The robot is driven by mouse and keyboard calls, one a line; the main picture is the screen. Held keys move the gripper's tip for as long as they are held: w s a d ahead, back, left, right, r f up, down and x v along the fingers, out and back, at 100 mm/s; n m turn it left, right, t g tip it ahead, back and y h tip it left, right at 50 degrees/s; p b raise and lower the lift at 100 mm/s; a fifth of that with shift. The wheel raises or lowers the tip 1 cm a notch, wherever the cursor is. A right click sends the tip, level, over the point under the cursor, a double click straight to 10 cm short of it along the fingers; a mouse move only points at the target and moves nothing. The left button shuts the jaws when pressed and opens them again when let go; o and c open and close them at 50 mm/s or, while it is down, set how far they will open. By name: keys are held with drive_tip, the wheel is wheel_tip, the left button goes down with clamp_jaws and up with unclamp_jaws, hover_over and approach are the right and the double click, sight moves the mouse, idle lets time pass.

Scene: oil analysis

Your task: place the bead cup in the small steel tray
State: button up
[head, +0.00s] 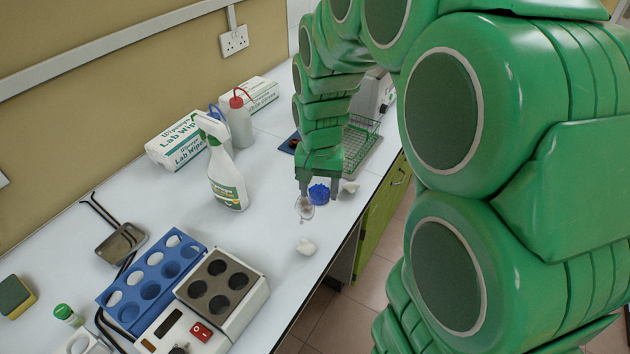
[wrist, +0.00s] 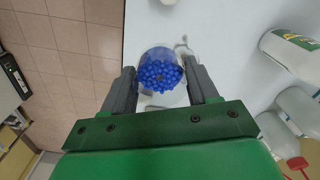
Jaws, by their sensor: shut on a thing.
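The bead cup (head: 319,194) is a small clear cup full of blue beads. It also shows in the wrist view (wrist: 160,74), between the two dark fingers. My gripper (head: 318,190) is shut on the bead cup, close over the white bench near its front edge; it also shows in the wrist view (wrist: 163,86). I cannot tell whether the cup touches the bench. A small steel tray (head: 121,243), shallow and grey-brown, lies at the left of the bench beside dark bent rods, well apart from my gripper.
A blue tube rack (head: 152,280) and a block heater (head: 245,287) lie near the steel tray.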

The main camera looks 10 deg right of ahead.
drive_tip(key=shift+s+r, duration=0.25)
drive_tip(key=shift+s, duration=0.35)
drive_tip(key=shift+s+r, duration=0.3)
drive_tip(key=shift+s, duration=0.35)
drive_tip(key=shift+s+r, duration=0.25)
drive_tip(key=shift+s, duration=0.35)
drive_tip(key=a+n, duration=0.9)
drive_tip(key=a, duration=3.1)
hover_over(123, 246)
drive_tip(key=shift+s+d+f, duration=0.1)
drive_tip(key=shift+s+f, duration=0.05)
drive_tip(key=shift+f, duration=6.05)
